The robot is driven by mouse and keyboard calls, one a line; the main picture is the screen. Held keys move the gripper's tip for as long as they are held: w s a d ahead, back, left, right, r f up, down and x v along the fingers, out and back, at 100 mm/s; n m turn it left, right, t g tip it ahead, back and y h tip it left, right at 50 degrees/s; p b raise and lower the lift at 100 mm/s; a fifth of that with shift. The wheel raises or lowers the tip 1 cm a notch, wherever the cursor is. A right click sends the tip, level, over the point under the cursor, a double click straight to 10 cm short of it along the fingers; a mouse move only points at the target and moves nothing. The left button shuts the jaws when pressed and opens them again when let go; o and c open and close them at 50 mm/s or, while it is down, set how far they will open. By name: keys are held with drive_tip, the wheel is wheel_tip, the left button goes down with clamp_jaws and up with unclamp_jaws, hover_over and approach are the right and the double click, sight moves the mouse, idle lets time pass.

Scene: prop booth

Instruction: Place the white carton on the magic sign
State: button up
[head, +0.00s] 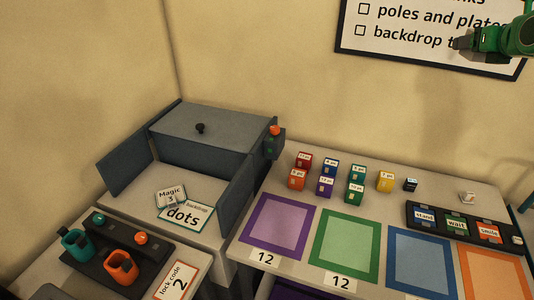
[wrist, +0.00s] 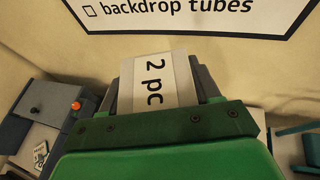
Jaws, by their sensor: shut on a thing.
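My gripper (head: 458,43) is high at the upper right of the head view, in front of the wall board. In the wrist view my gripper (wrist: 158,95) is shut on a white carton (wrist: 154,82) marked "2 pc". The carton cannot be made out clearly in the head view. The magic sign (head: 170,190), a small white card reading "Magic 3", is at the left in the open-fronted grey cabinet, far from my gripper. It partly overlaps a "backdrop dots" card (head: 186,218). The sign also shows at the lower left of the wrist view (wrist: 40,150).
The cabinet (head: 215,130) has open doors on both sides. Several coloured cartons (head: 328,184) and a small whitish box (head: 467,197) stand on the right table. Orange and teal cups (head: 121,266) stand lower left.

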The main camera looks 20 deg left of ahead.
drive_tip(key=shift+r, duration=0.7)
drive_tip(key=s+a+m+h, duration=0.1)
drive_tip(key=s+a, duration=0.2)
drive_tip(key=a, duration=1)
drive_tip(key=s+a, duration=0.2)
drive_tip(key=a, duration=1)
drive_tip(key=s+a+m+h, duration=0.1)
drive_tip(key=s+a, duration=0.2)
drive_tip(key=a, duration=1)
drive_tip(key=s+a+m+h, duration=0.1)
drive_tip(key=s+a+h, duration=0.1)
drive_tip(key=s+a, duration=2.5)
hover_over(173, 196)
drive_tip(key=shift+t, duration=0.3)
drive_tip(key=shift+d+f, duration=0.1)
drive_tip(key=shift+f, duration=23.65)
